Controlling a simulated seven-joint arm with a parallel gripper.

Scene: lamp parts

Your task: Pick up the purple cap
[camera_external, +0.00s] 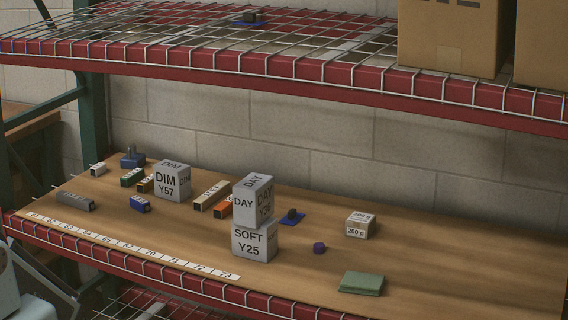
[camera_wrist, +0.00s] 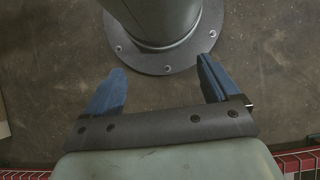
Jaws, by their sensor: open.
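The purple cap (camera_external: 319,248) lies on the wooden shelf in the external view, right of the stacked boxes and left of the small 200 g box. It is small and round, and stands clear of its neighbours. My gripper (camera_wrist: 160,88) shows in the wrist view with its two blue fingers wide apart and nothing between them. It points at the floor and my round base plate, away from the shelf. The cap is not in the wrist view. The gripper fingers are not visible in the external view.
Stacked boxes, DAY (camera_external: 244,205) over SOFT Y25 (camera_external: 246,244), stand left of the cap. A green block (camera_external: 361,284) lies in front right. The 200 g box (camera_external: 359,226) stands right. A wire shelf (camera_external: 300,68) hangs above.

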